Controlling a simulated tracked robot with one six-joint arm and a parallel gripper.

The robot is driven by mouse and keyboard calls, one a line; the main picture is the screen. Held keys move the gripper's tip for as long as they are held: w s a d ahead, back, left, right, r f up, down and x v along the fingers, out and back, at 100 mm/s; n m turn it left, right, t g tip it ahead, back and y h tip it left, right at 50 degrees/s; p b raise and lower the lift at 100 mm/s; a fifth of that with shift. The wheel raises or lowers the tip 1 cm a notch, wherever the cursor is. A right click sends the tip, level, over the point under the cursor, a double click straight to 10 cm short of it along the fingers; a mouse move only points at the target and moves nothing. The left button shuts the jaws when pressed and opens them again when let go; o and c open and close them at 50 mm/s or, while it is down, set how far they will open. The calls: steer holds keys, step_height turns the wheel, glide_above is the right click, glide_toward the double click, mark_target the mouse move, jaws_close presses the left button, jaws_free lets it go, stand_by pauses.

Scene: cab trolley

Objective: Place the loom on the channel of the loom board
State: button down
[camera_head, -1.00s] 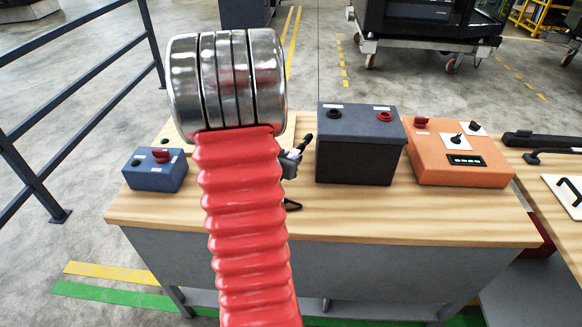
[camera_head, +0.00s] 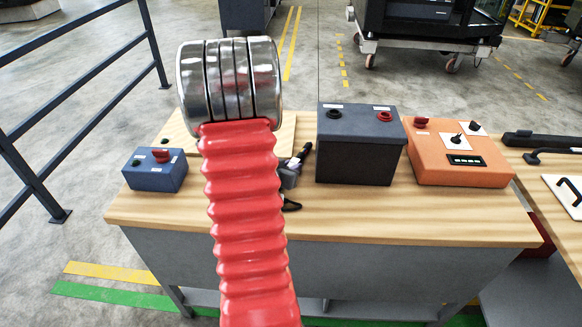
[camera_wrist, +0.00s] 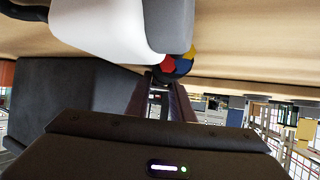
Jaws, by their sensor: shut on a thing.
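My gripper (camera_wrist: 159,88) shows in the wrist view with its dark fingers close together, shut on the loom (camera_wrist: 181,66). Only a bundle of red, blue, yellow and black shows there. In the head view my red arm and metal wrist hide most of the gripper and loom. A small grey and black part (camera_head: 289,178) shows right of my arm, just over the bench; I cannot tell whether it is gripper or loom. The pale wooden loom board (camera_head: 287,132) lies on the bench behind my wrist. Its channel is hidden.
A dark grey box (camera_head: 355,160) stands close on the right, with an orange control box (camera_head: 450,165) beyond it. A blue switch box (camera_head: 155,172) stands at the left. The bench's front strip (camera_head: 400,228) is clear. A railing (camera_head: 75,95) stands at the left.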

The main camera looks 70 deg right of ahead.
steer(key=c, duration=1.5)
jaws_free()
steer(key=shift+f, duration=0.1)
steer(key=shift+c, duration=0.2)
steer(key=shift+a+r, duration=0.15)
steer(key=shift+r, duration=0.1)
steer(key=shift+v, duration=5.8)
